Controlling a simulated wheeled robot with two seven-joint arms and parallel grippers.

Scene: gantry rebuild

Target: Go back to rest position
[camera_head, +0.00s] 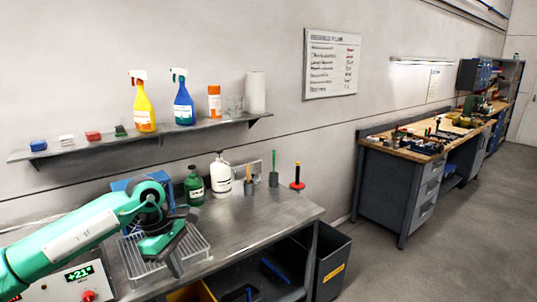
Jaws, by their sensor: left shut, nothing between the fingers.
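My left arm comes in from the left, green with a pale panel. My left gripper (172,258) hangs over the wire rack (203,245) on the metal bench (262,220). It is shut and holds nothing; I cannot tell whether it touches the rack. It hides part of the rack and of the blue box (122,185) behind it. My right gripper is not in view.
A green bottle (194,186), a white bottle (221,176) and small tools stand along the bench's back. A device with a +21° display (80,274) is at lower left. A wall shelf (100,146) holds spray bottles. The bench's right front is clear.

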